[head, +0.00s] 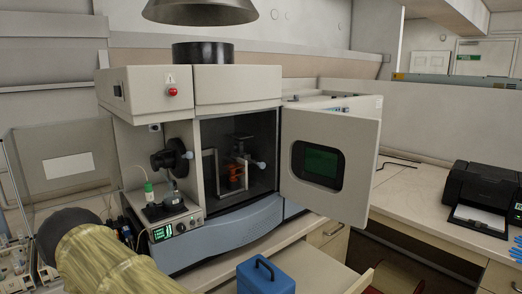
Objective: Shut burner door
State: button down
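The burner door (353,185) stands wide open on the right of the spectrometer (238,90). It is a pale panel with a rounded dark window, greenish inside. Its left edge is by the right side of the burner compartment (215,133), and it swings out to the right and toward me. The dark compartment is exposed, with a metal frame and orange coil parts (236,177) inside. My gripper is not in view.
A blue box with a handle (264,279) stands in front of the spectrometer, below the door. A small bottle (149,194) sits in the left bay. A black printer (483,196) is on the right counter. A round hood (199,10) hangs above.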

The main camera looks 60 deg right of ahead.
aim_at(328, 158)
jog(key=z, duration=1.4)
jog(key=k, duration=1.25)
jog(key=z, duration=0.25)
jog(key=i, duration=0.85)
jog(key=z, duration=0.3)
